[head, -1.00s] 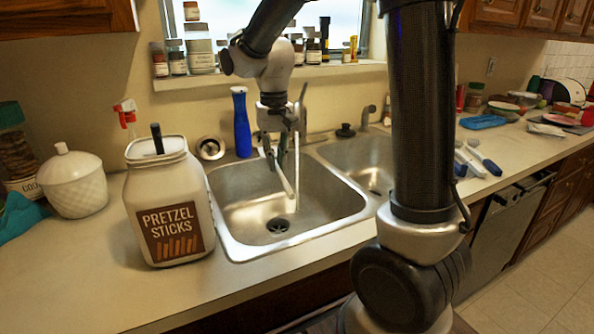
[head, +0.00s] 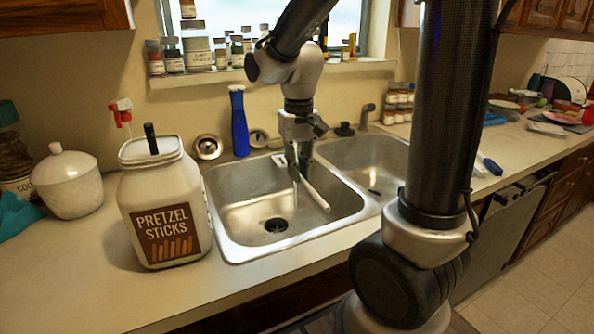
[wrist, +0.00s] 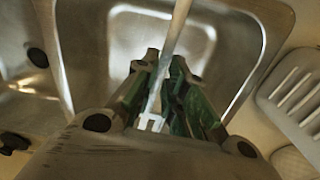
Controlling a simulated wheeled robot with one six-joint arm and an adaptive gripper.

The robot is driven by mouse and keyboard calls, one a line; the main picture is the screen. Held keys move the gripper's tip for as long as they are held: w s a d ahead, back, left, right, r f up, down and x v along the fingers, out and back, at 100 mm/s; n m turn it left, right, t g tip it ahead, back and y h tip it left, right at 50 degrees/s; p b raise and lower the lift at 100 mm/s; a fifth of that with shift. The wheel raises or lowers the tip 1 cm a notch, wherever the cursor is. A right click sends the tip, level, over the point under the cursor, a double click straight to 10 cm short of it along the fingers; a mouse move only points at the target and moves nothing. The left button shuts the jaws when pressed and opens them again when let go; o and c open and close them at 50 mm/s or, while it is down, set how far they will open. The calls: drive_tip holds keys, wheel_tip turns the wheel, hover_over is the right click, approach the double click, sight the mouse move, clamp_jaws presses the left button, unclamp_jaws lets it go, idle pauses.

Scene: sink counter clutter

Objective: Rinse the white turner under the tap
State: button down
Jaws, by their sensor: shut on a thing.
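My gripper (head: 297,168) hangs over the sink near its back middle, shut on the white turner (head: 315,196). The turner slants down to the front right, over the left basin (head: 240,225) and close to the divider. In the wrist view a pale strip of the turner (wrist: 166,72) runs between the green-padded fingers (wrist: 165,100) and out of the top edge. A thin pale vertical line like running water (head: 295,197) shows just left of the turner. Whether it touches the turner I cannot tell. The tap is mostly hidden behind my gripper.
The pretzel sticks jar (head: 165,205) stands close left of the sink. A blue bottle (head: 239,125) stands behind it. Spice jars (head: 198,50) line the sill. A blue-handled tool (head: 491,166) lies on the right counter. A pale ribbed thing (wrist: 290,95) at right in the wrist view is unclear.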

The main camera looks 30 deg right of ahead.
drive_tip(key=w+d+f, duration=0.2)
drive_tip(key=w+d, duration=0.4)
drive_tip(key=w, duration=0.2)
drive_tip(key=shift+w+f, duration=0.25)
drive_tip(key=shift+f, duration=0.05)
drive_tip(key=shift+s+d, duration=0.1)
drive_tip(key=shift+d, duration=0.05)
idle(0.5)
drive_tip(key=shift+s+d, duration=0.3)
drive_tip(key=shift+d, duration=0.05)
drive_tip(key=shift+w, duration=0.1)
drive_tip(key=s+a, duration=0.5)
idle(0.7)
idle(0.7)
drive_tip(key=shift+s+a+r, duration=0.25)
drive_tip(key=shift+s+r, duration=0.15)
drive_tip(key=shift+r, duration=0.45)
drive_tip(key=shift+s+a+r, duration=0.3)
drive_tip(key=shift+s+r, duration=0.1)
drive_tip(key=shift+r, duration=0.4)
drive_tip(key=shift+s+a+r, duration=0.25)
drive_tip(key=shift+s+r, duration=0.15)
drive_tip(key=shift+r, duration=0.45)
